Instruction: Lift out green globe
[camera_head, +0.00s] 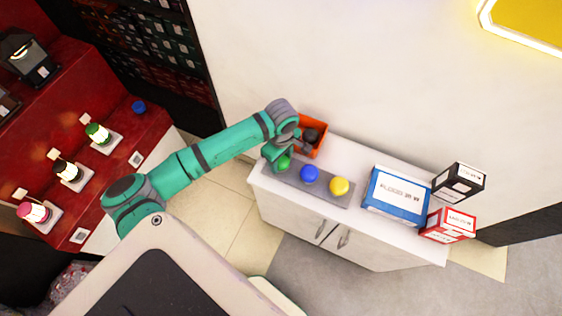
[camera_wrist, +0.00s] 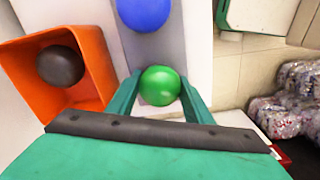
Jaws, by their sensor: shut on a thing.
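The green globe (camera_wrist: 160,86) is a glossy green ball between the two fingers of my gripper (camera_wrist: 160,97) in the wrist view. The fingers are shut on it, one on each side. In the head view the green globe (camera_head: 283,162) shows partly under my gripper (camera_head: 281,160), at the left end of a grey tray (camera_head: 325,197). I cannot tell whether the globe is touching the tray or raised from it. A blue globe (camera_head: 310,174) and a yellow globe (camera_head: 340,186) sit on the tray to its right.
An orange bin (camera_head: 322,143) holding a dark ball (camera_wrist: 60,66) stands behind the tray. A blue and white box (camera_head: 397,196), a black box (camera_head: 459,182) and a red box (camera_head: 448,225) stand at the right of the white cabinet (camera_head: 295,224). A red display shelf is at left.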

